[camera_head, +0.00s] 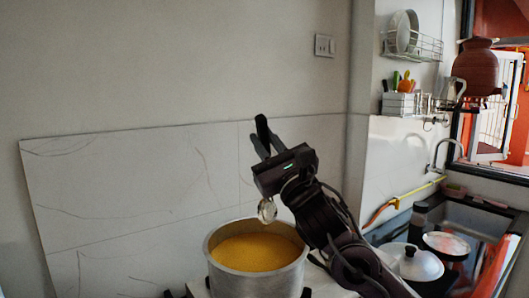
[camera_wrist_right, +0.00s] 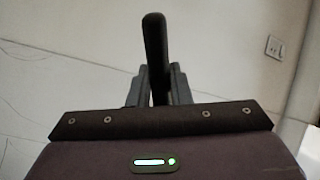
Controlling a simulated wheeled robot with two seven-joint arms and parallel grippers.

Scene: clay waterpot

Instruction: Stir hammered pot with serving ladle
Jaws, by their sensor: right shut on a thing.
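The hammered pot (camera_head: 252,284) is a silver metal pot with yellow contents, low in the head view. My right gripper (camera_head: 266,146) is above the pot, shut on the dark handle of the serving ladle (camera_head: 262,128). The handle's dark end stands up between the fingers, and it also shows in the right wrist view (camera_wrist_right: 155,50) between the two fingertips (camera_wrist_right: 158,80). The ladle's shiny bowl (camera_head: 267,210) hangs below the gripper, above the pot's rim in the picture. The middle of the ladle is hidden behind the gripper. My left gripper is not in view.
A tiled wall (camera_head: 130,200) stands close behind the pot. At the right are a white-lidded pot (camera_head: 418,266), a sink (camera_head: 475,225) with a faucet, and a yellow-orange hose (camera_head: 400,202). A clay waterpot (camera_head: 476,70) stands high at the window. The space left of the pot looks clear.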

